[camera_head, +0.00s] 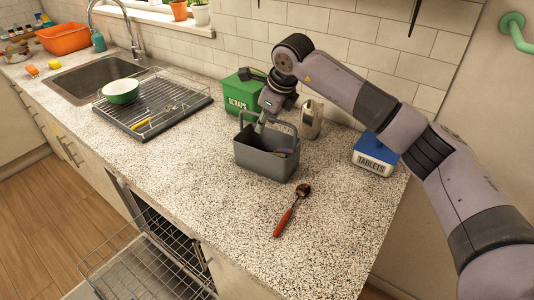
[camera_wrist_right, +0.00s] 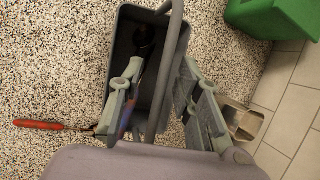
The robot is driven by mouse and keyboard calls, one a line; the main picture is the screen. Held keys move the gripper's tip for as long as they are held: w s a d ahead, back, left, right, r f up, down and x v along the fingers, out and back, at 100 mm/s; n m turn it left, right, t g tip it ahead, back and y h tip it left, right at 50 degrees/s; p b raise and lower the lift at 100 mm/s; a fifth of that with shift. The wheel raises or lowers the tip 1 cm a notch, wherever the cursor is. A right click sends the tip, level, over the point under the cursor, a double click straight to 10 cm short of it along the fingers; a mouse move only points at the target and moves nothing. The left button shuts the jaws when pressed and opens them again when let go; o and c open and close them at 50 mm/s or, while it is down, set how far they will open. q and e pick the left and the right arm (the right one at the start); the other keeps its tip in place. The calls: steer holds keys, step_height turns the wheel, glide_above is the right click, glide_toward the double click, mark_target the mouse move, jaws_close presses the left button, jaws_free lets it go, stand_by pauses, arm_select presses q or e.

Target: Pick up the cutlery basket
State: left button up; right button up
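The grey cutlery basket (camera_head: 265,160) stands upright on the speckled counter, with its arched handle raised. It holds some cutlery, dark inside in the right wrist view (camera_wrist_right: 122,45). My right gripper (camera_head: 262,122) is above the basket at its back, by the handle. In the right wrist view the right gripper (camera_wrist_right: 160,70) has its fingers spread wide. The handle passes between them, nearer the right finger; I cannot tell whether they touch. My left gripper is not in view.
A spoon with a red handle (camera_head: 285,220) lies in front of the basket. Behind are a green scraps bin (camera_head: 240,95) and a beige container (camera_head: 311,119). A blue and white tablets box (camera_head: 375,155) stands right. A drying rack (camera_head: 155,105) is left; an open dishwasher (camera_head: 140,265) is below.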

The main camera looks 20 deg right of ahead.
steer(key=shift+c, duration=0.5)
jaws_close()
stand_by(0.4)
